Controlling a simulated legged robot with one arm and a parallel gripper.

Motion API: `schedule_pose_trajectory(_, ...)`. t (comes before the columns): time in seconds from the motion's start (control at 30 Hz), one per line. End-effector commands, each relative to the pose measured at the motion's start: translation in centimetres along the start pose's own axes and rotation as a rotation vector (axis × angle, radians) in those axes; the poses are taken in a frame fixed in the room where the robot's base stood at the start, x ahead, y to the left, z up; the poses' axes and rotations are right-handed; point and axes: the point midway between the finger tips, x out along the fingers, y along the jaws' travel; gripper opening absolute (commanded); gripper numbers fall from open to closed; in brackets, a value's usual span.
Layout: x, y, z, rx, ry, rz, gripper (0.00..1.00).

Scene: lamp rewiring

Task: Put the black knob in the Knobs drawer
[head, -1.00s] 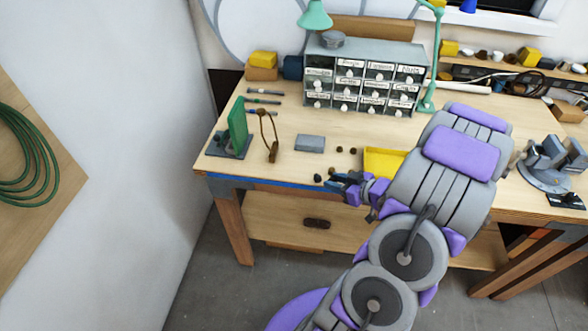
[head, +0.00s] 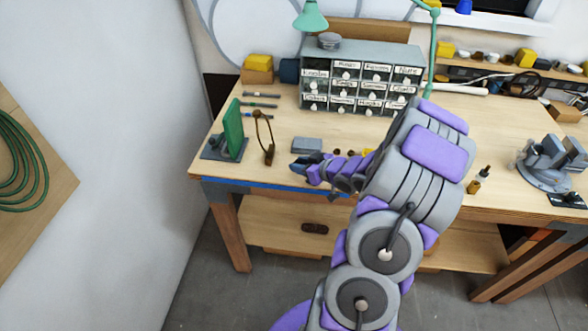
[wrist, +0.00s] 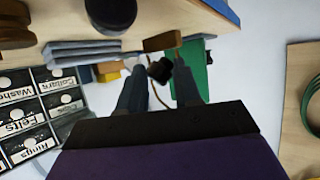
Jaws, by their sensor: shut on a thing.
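My gripper (head: 296,168) is above the front of the workbench, just in front of the grey block. In the wrist view its two fingers (wrist: 160,82) are shut on a small black knob (wrist: 159,70), held near the fingertips. The knob is hidden in the head view. The drawer cabinet (head: 365,52) stands at the back of the bench. A left-hand drawer (head: 315,73) has a label that seems to read Knobs; it sits lower than its row and looks pulled out, though I cannot be sure. Cabinet labels also show at left in the wrist view.
A grey block (head: 307,145), a green board on a stand (head: 233,130) and a brown looped cord piece (head: 268,155) lie near my gripper. A green lamp (head: 433,50) stands right of the cabinet. A dropper bottle (head: 476,185) and a vise (head: 550,155) are at right.

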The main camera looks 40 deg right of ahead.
Motion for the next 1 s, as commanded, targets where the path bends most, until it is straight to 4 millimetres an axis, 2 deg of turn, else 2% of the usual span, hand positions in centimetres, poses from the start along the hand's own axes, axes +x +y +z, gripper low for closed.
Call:
schedule_pose_trajectory(0.1, 1.1, 0.0, -0.3, 0.000, 0.000, 0.000, 0.05)
schedule_pose_trajectory(0.27, 1.6, 0.1, -0.6, -0.001, -0.001, 0.001, 0.05)
schedule_pose_trajectory(0.43, 3.4, 0.1, -1.0, -0.001, 0.000, 0.001, 0.05)
schedule_pose_trajectory(0.5, 3.9, 0.1, 0.7, 0.005, -0.001, 0.002, 0.05)
schedule_pose_trajectory(0.6, 4.2, 0.1, 1.6, 0.006, -0.003, 0.001, 0.05)
schedule_pose_trajectory(1.0, 4.4, 0.1, 2.0, 0.001, -0.002, 0.002, 0.05)
